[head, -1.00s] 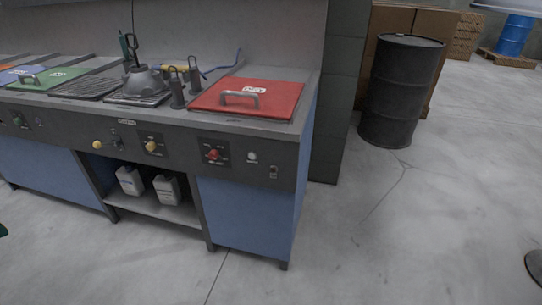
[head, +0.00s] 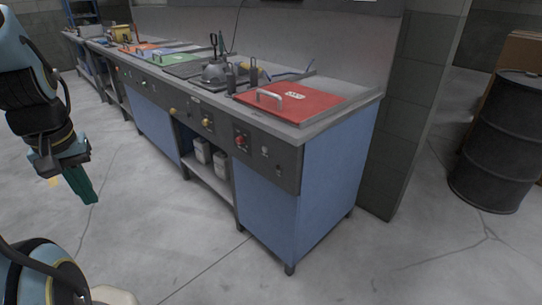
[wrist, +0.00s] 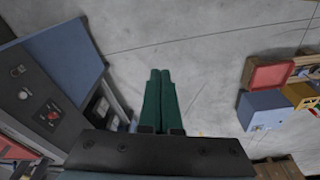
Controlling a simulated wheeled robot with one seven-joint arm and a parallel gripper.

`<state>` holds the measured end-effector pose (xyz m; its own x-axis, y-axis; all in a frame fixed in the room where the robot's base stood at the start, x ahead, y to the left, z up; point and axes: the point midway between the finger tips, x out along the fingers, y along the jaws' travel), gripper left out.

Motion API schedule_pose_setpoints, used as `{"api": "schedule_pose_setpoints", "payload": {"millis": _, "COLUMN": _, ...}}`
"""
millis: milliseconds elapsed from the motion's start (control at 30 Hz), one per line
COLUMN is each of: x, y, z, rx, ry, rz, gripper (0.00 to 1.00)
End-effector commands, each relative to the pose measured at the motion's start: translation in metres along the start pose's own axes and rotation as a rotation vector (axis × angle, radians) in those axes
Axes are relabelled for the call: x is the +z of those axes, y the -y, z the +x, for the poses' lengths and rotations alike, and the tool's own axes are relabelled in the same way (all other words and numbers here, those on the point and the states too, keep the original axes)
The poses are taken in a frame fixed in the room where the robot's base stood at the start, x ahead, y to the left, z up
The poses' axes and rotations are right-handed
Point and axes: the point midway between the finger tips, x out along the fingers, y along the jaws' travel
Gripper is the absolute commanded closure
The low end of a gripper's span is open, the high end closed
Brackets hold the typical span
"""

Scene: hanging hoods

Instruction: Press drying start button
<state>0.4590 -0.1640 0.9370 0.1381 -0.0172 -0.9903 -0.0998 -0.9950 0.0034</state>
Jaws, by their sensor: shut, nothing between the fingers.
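The bench's front control panel (head: 270,158) below the red lid carries a red knob (head: 240,139), a small pale round button (head: 264,151) to its right, and a dark switch (head: 279,170) further right. Their labels are too small to read, so I cannot tell for certain which is the drying start button. The panel also shows at the left in the wrist view (wrist: 35,95), with the red knob (wrist: 52,115). My gripper (head: 88,198), with green fingers, hangs low at the left in the head view, apart from the bench. Its fingers are together and empty in the wrist view (wrist: 160,72).
The red lid (head: 310,102) with a handle covers the bench's near end. Yellow knobs (head: 207,122) sit further along the panel. White canisters (head: 202,150) stand on the lower shelf. A black drum (head: 505,140) stands at the right. The floor before the bench is clear.

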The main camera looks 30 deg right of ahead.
Motion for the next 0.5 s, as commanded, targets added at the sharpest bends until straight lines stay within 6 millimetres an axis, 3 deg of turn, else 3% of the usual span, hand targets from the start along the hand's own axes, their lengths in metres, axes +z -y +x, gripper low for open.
{"api": "schedule_pose_setpoints", "payload": {"millis": 400, "x": -0.0003, "y": 0.0, "z": 0.0004, "rx": 0.0, "ry": 0.0, "rz": 0.0, "gripper": 1.0}}
{"api": "schedule_pose_setpoints", "payload": {"millis": 500, "x": -0.0057, "y": -0.003, "z": 0.0091, "rx": 0.002, "ry": -0.02, "rz": 0.021, "gripper": 1.0}}
